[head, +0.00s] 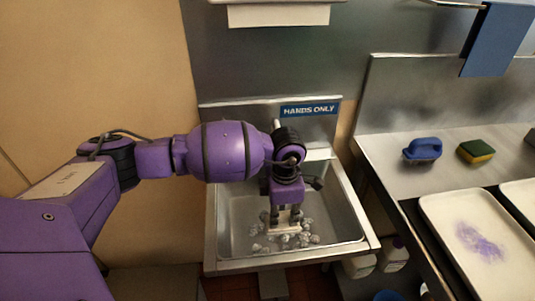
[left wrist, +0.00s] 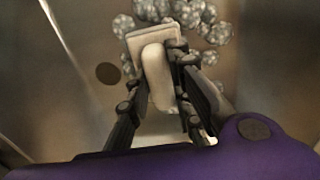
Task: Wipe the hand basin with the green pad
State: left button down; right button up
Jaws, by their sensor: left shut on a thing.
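The steel hand basin (head: 343,215) stands below a blue "HANDS ONLY" sign (head: 308,110). My left gripper (head: 284,220) points down inside it, shut on a pale cream pad with a raised handle (left wrist: 156,75). This held pad does not look green. Grey-white bubbly clumps (head: 303,240) lie on the basin floor around the pad; they also show in the left wrist view (left wrist: 190,14). Whether the pad touches the floor is hard to tell. A green-and-yellow sponge (head: 476,151) lies on the counter at the right. My right gripper is not in view.
The steel counter (head: 400,182) at the right holds a blue-handled brush (head: 422,150) and a white tray with a purple smear (head: 450,215). A blue cloth (head: 497,40) hangs above. White bottles (head: 393,256) stand below, right of the basin. A paper towel (head: 278,15) hangs behind.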

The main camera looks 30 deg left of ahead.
pick_arm(q)
jog(key=shift+s+d+f+p, duration=0.1)
jog(key=shift+s+d+p, duration=0.15)
jog(key=shift+s+d, duration=0.35)
jog(key=shift+s+d+f+p, duration=0.1)
jog(key=shift+s+d+p, duration=0.2)
jog(key=shift+s, duration=0.45)
jog(key=shift+s+d+r+p, duration=0.1)
jog(key=shift+s+d+p, duration=0.1)
jog(key=shift+s+d, duration=0.25)
jog(key=shift+s+d+f+p, duration=0.1)
jog(key=shift+s+d+p, duration=0.15)
jog(key=shift+s, duration=0.4)
jog(key=shift+s+d+r+p, duration=0.15)
jog(key=shift+s+d, duration=0.2)
jog(key=shift+s, duration=0.2)
jog(key=shift+s+d, duration=0.1)
jog(key=shift+f, duration=0.2)
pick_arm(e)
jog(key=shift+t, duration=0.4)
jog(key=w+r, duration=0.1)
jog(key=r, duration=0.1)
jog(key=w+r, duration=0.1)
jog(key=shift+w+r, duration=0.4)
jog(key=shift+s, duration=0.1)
